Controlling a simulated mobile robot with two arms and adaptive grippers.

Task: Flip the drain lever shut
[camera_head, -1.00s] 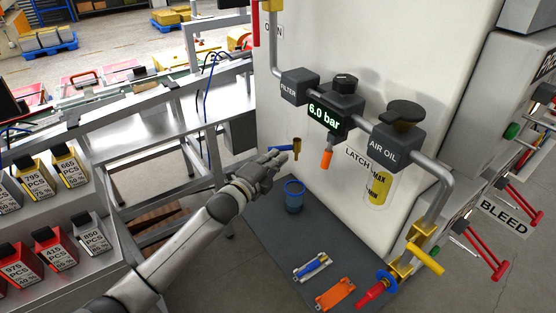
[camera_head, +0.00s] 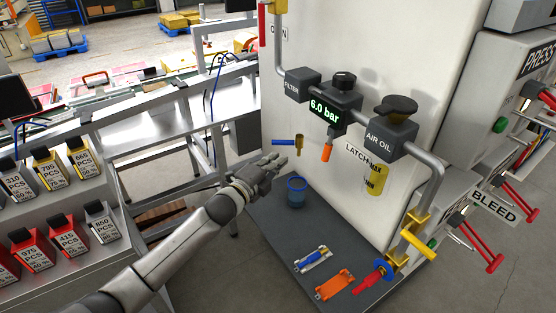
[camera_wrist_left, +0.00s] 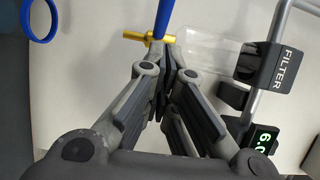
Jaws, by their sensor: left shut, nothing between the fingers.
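The drain lever (camera_head: 283,142) is a blue handle pointing left from a brass drain fitting (camera_head: 298,145) under the filter (camera_head: 302,84). In the left wrist view the blue lever (camera_wrist_left: 164,16) runs up from the brass fitting (camera_wrist_left: 135,36), just beyond my fingertips. My left gripper (camera_head: 283,161) is shut and empty, slightly below the lever in the head view. In the left wrist view its fingertips (camera_wrist_left: 167,52) sit close to the fitting; I cannot tell whether they touch. My right gripper is not in view.
A clear bowl (camera_wrist_left: 205,50) sits beside the fitting.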

